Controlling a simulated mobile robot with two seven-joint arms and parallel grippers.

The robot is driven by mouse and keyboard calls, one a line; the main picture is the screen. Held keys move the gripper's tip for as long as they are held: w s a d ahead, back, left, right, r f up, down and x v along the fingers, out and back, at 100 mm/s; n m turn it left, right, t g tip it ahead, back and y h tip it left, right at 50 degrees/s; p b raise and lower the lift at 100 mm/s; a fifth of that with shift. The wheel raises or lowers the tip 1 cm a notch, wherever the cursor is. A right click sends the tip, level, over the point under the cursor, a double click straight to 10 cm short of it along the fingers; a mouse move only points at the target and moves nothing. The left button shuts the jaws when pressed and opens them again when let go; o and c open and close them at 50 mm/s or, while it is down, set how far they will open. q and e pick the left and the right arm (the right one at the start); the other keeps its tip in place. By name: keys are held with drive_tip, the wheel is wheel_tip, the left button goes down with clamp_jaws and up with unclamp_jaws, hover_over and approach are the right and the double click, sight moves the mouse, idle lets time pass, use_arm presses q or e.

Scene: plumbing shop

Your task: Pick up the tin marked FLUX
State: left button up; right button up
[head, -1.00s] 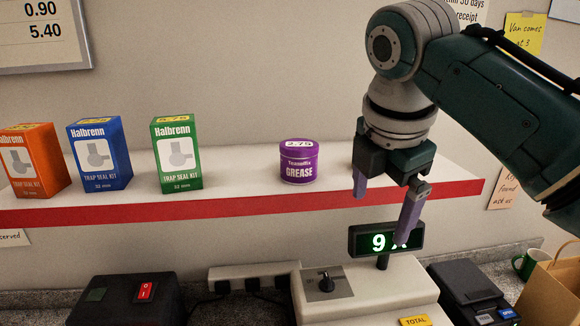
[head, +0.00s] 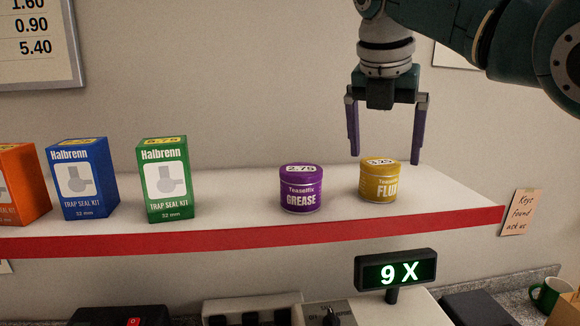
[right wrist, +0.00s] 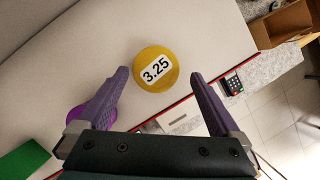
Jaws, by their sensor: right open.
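The yellow tin marked FLUX (head: 380,183) stands upright on the white shelf, right of the purple GREASE tin. Its lid carries a 3.25 label and also shows in the right wrist view (right wrist: 156,70). My right gripper (head: 384,160) is open and empty, pointing down above the FLUX tin, its fingers spread to either side. In the right wrist view the lid lies a little beyond the fingertips, between their lines. My left gripper is not in view.
The purple GREASE tin (head: 301,189) stands close by on the left. A green box (head: 167,179), blue box (head: 83,179) and orange box (head: 20,186) stand farther left. The shelf has a red front edge (head: 250,234). A display reading 9 X (head: 396,270) stands below.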

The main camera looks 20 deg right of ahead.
sight(379, 163)
drive_tip(key=p+x, duration=0.2)
drive_tip(key=shift+w+a+f, duration=0.15)
drive_tip(key=shift+a+f, duration=0.05)
drive_tip(key=shift+f, duration=0.2)
drive_tip(key=shift+w+d+f+b, duration=0.15)
drive_tip(key=shift+f+b, duration=0.15)
drive_tip(key=shift+f, duration=0.3)
drive_tip(key=shift+w+d+f, duration=0.15)
drive_tip(key=shift+d+f, duration=0.05)
drive_tip(key=shift+f, duration=0.3)
drive_tip(key=shift+c, duration=0.2)
drive_tip(key=c, duration=1.3)
drive_tip(key=shift+r, duration=0.1)
drive_tip(key=shift+c, duration=0.2)
